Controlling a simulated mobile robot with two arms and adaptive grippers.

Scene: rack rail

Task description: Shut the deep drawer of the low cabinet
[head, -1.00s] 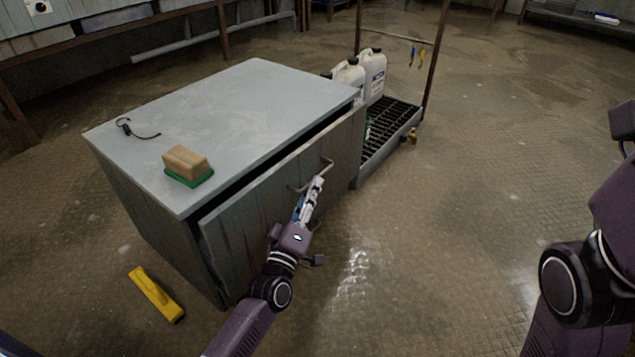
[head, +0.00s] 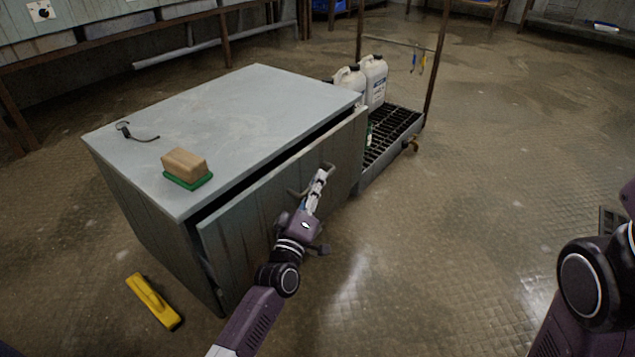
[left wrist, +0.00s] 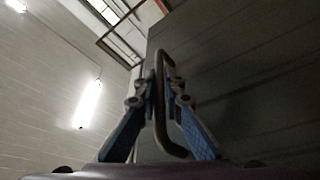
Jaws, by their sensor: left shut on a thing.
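The low cabinet (head: 262,100) is grey with a pale top. Its deep drawer (head: 262,213) stands slightly open, with a dark gap along the top edge of its front. The bar handle (head: 296,192) is on the drawer front; it also shows in the left wrist view (left wrist: 158,100), between the fingers. My left gripper (head: 322,176) is shut on the handle, and its fingers (left wrist: 161,92) close around the bar from both sides. My right arm is at the right edge of the head view; its gripper is not clearly visible.
A yellow tool (head: 153,302) lies on the floor at left. White jugs (head: 374,80) stand on a grated tray (head: 392,137) beyond.

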